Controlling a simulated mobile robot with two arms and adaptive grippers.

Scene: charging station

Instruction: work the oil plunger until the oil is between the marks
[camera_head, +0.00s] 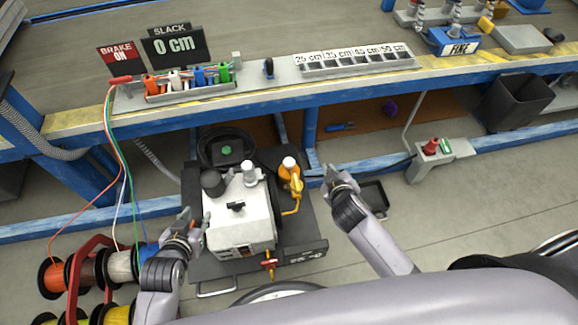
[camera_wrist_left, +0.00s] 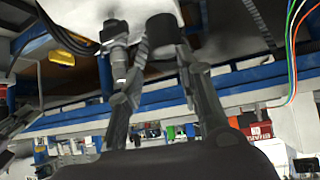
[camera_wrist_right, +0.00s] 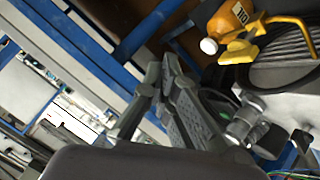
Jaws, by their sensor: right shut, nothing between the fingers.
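The orange oil bottle (camera_head: 291,181) with a white cap stands at the right side of the white pump unit (camera_head: 225,228). The bottle also shows, with its label, in the right wrist view (camera_wrist_right: 230,18). A yellow pipe runs below it. I cannot make out an oil level or marks. My right gripper (camera_head: 331,174) is shut and empty, to the right of the bottle and apart from it. My left gripper (camera_head: 196,216) is open and empty, beside the left side of the white unit; a dark cylinder (camera_wrist_left: 162,32) shows beyond its fingers in the left wrist view.
A blue-framed bench (camera_head: 370,88) runs behind the unit. Colored wire spools (camera_head: 85,270) stand at the lower left. A small grey box with a red knob (camera_head: 431,146) is on the right. A dark tray (camera_head: 375,197) lies on the floor near my right gripper.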

